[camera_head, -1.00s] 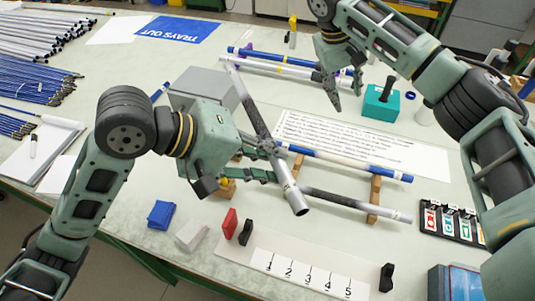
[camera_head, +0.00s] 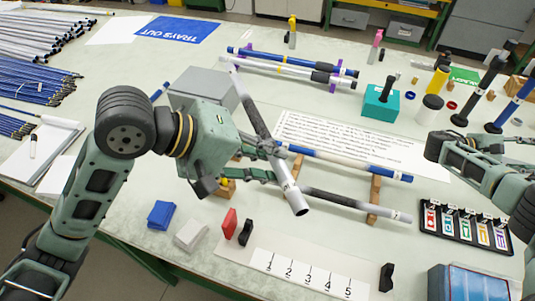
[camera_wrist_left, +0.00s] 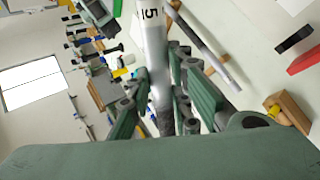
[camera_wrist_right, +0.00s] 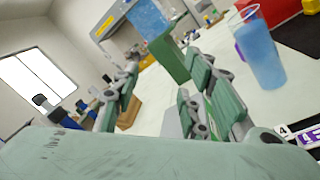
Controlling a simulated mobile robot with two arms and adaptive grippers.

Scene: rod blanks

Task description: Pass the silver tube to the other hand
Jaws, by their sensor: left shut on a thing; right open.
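The silver tube (camera_head: 291,196) has a dark middle section and is tilted, its near end low and its far end up to the left. My left gripper (camera_head: 277,164) is shut on it around the lower half. In the left wrist view the tube (camera_wrist_left: 152,45) stands between the fingers and bears a "5" mark. My right gripper (camera_wrist_right: 165,95) is open and empty in the right wrist view. In the head view its arm is at the right edge, well apart from the tube, and its fingertips are hard to make out.
A blue-and-white tube (camera_head: 340,161) and a grey-dark tube (camera_head: 340,199) lie on wooden rests beneath the held tube. A grey box (camera_head: 190,88) stands behind the left gripper. A teal block (camera_head: 381,104) and a marker rack (camera_head: 468,236) are to the right.

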